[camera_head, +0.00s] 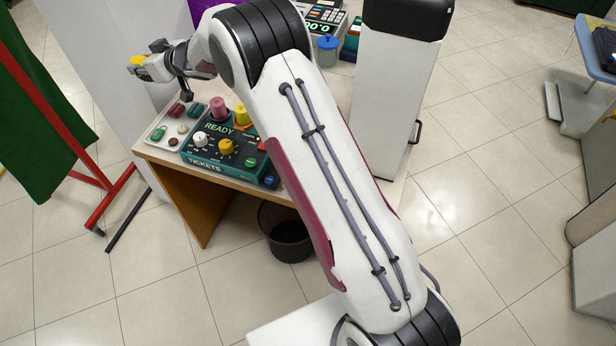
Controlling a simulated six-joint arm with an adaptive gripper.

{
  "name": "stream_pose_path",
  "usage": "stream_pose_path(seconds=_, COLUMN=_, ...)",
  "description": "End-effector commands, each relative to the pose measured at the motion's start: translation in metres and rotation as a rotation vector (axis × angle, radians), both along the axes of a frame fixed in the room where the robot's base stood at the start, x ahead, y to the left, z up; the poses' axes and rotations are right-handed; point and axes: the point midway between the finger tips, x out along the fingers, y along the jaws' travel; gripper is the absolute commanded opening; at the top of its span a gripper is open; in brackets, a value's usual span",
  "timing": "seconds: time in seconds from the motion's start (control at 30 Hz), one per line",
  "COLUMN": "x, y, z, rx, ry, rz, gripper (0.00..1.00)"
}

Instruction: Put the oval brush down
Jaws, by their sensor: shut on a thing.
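My gripper (157,66) is at the upper left, in the air above and beyond the tray at the desk's left corner. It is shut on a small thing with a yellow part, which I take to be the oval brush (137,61). The brush sticks out past the fingers on the left, clear of the desk. Much of it is hidden by the fingers, and its shape and bristles are too small to make out.
A pale tray (157,133) with several small coloured pieces lies on the desk (154,152). Beside it stands a READY/TICKETS panel (205,165) with knobs, and pink (219,106) and yellow (241,115) spools behind. A register (325,17) and blue cup (327,50) are farther back. My arm hides the desk's middle.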

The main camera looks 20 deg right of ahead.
Motion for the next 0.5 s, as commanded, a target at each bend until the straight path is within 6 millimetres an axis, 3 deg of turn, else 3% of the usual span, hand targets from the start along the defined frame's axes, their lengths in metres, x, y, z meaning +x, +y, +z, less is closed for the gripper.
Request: stream_pose_path(seconds=0.5, x=-0.013, y=0.018, z=0.019, rx=0.001, ry=-0.001, rz=-0.122, gripper=0.05)
